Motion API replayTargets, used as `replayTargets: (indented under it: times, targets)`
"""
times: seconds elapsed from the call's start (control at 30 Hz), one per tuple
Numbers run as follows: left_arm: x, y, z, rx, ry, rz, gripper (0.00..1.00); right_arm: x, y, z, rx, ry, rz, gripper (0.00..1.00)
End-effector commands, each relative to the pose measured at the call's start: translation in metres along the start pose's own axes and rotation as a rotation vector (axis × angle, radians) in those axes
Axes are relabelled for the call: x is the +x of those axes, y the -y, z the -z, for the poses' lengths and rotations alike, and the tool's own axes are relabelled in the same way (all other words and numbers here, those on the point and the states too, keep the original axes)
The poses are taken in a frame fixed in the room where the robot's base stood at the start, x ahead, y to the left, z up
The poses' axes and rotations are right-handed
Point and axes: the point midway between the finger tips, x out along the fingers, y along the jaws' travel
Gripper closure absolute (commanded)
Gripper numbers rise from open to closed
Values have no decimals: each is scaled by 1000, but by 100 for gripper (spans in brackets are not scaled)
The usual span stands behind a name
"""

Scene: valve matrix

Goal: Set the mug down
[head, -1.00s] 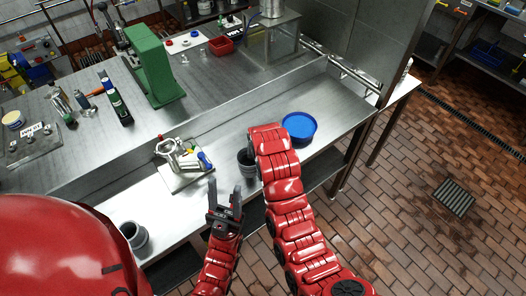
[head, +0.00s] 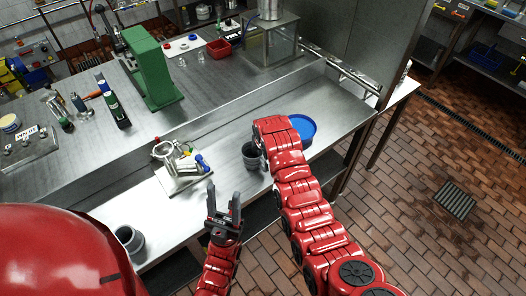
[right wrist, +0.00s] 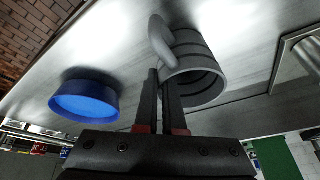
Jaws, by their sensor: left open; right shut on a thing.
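The grey ribbed mug (head: 250,157) is at the front steel counter, left of the blue bowl (head: 306,130). In the right wrist view the mug (right wrist: 197,72) shows its handle, and the blue bowl (right wrist: 86,98) is to its left. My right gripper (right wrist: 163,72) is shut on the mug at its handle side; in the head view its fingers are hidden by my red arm. I cannot tell whether the mug's base touches the counter. My left gripper (head: 224,198) is open and empty, in front of the counter's edge.
A second grey cup (head: 130,240) stands at the counter's left end. A metal fixture with a blue-and-yellow part (head: 180,165) is left of the mug. A green press (head: 152,68) stands on the raised back bench. Bare counter (head: 225,152) lies between fixture and mug.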

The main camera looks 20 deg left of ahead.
Motion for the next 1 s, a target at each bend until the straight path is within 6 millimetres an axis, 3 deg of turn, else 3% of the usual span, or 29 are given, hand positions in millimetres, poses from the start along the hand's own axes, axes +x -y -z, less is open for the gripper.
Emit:
replayTargets:
  times: [0.17,0.37,0.77,1.0]
  targets:
    - [-3,0,0,0,0,0,50,3,0,-1,0,0,0,100]
    - [-2,0,0,0,0,0,50,2,0,-1,0,1,0,64]
    - [-1,0,0,0,0,0,50,-2,0,0,-1,0,0,64]
    - [-11,-1,-2,0,0,0,50,-26,0,0,-1,-3,0,64]
